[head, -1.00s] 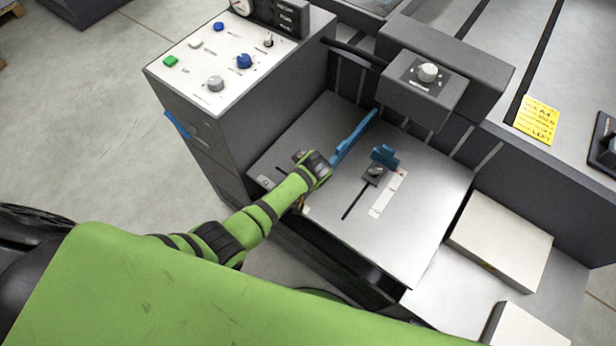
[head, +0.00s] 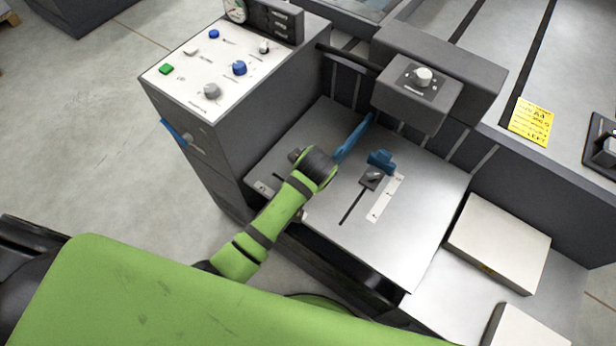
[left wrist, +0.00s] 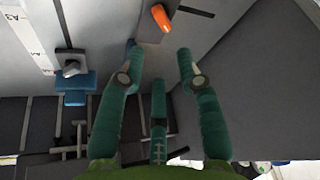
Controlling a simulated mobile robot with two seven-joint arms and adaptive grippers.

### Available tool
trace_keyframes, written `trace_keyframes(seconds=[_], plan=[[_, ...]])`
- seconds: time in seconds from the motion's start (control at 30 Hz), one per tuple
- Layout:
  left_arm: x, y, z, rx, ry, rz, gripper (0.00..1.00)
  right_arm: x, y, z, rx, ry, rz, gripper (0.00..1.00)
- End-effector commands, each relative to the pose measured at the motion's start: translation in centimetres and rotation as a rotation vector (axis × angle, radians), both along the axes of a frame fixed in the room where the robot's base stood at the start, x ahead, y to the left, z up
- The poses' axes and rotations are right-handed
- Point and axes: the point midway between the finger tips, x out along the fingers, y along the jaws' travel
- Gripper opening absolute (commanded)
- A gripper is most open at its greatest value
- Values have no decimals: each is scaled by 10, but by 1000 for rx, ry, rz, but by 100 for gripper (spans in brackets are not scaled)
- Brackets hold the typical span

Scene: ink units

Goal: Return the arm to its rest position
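My left arm (head: 268,222) is green with dark joints and reaches from the lower left over the grey metal feed table (head: 408,232) of the machine. My right gripper is in neither current view.
The control panel (head: 195,95) rises at left, and a grey box (head: 418,95) overhangs the table's far side. A pale block (head: 500,240) lies at right.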

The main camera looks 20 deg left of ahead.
Motion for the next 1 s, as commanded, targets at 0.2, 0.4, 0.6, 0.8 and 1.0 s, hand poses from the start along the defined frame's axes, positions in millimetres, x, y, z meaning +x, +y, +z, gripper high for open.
trace_keyframes(seconds=[0.2,0.4,0.6,0.8,1.0], plan=[[-5,-2,12,0,0,0,35,0,0,0,0,0,0,40],[-5,-2,13,1,0,0,35,0,0,0,0,0,0,40],[-5,-2,13,0,0,0,35,0,0,0,0,0,0,40],[-8,-1,12,-2,5,-6,35,0,0,0,0,0,0,40],[-61,22,8,-25,58,-131,35,0,0,0,0,0,0,40]])
